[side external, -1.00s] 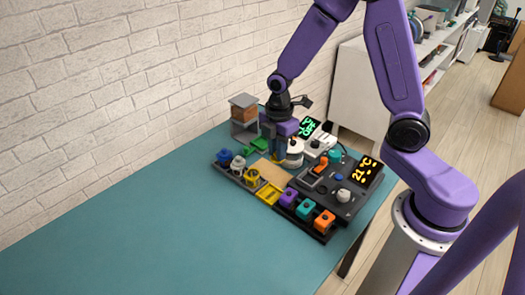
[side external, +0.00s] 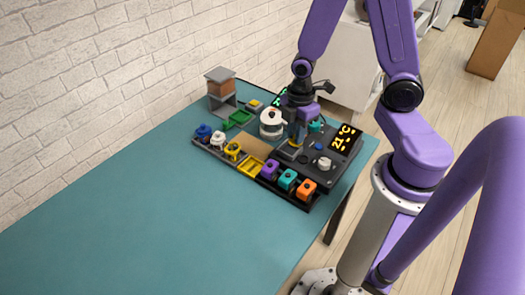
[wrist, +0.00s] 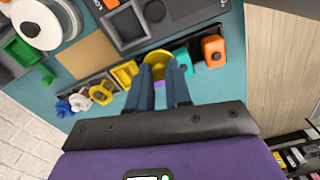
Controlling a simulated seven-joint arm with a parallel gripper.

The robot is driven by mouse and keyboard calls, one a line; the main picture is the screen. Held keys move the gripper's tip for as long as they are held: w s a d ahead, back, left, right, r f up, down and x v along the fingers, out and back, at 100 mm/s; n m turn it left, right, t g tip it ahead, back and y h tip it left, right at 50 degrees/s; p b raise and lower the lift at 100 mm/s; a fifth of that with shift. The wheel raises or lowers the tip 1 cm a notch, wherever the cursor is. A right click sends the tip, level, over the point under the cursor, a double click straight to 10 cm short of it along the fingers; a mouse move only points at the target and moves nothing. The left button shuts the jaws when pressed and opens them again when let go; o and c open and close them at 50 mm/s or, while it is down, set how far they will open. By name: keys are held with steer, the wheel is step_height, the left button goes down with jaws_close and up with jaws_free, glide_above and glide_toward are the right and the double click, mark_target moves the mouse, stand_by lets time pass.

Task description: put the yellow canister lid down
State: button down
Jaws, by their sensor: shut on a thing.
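The yellow canister lid (wrist: 157,57) is between the tips of my gripper (wrist: 160,68), which is shut on it. In the side view my gripper (side external: 296,146) is over the near left part of the black panel, right of the white canister. The lid is mostly hidden there by the fingers, and its exact height above the surface cannot be told. The white round canister (side external: 269,130) stands left of the gripper; it also shows at the top left of the wrist view (wrist: 38,24).
A dark rack holds purple (side external: 268,170), teal (side external: 287,179) and orange (side external: 306,190) blocks. A yellow tray (side external: 250,168) and a yellow block (side external: 233,151) lie to their left. The black panel (side external: 336,158) has a lit display. The teal table (side external: 150,225) is clear in front.

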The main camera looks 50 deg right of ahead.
steer(key=shift+s+d+f, duration=0.3)
steer(key=shift+s, duration=0.05)
steer(key=w+f, duration=0.1)
steer(key=w, duration=0.2)
steer(key=w+f, duration=0.2)
steer(key=w, duration=0.1)
steer(key=w+d+f, duration=0.1)
steer(key=w, duration=0.2)
steer(key=shift+w+f, duration=0.2)
steer(key=shift+f, duration=0.15)
glide_above(262, 152)
steer(key=f, duration=0.4)
steer(key=shift+s+f, duration=0.25)
steer(key=shift+s, duration=0.15)
steer(key=shift+w+f, duration=0.3)
steer(key=shift+f, duration=1.6)
steer(key=shift+f, duration=0.1)
steer(key=c, duration=1.1)
jaws_free()
steer(key=shift+o, duration=0.2)
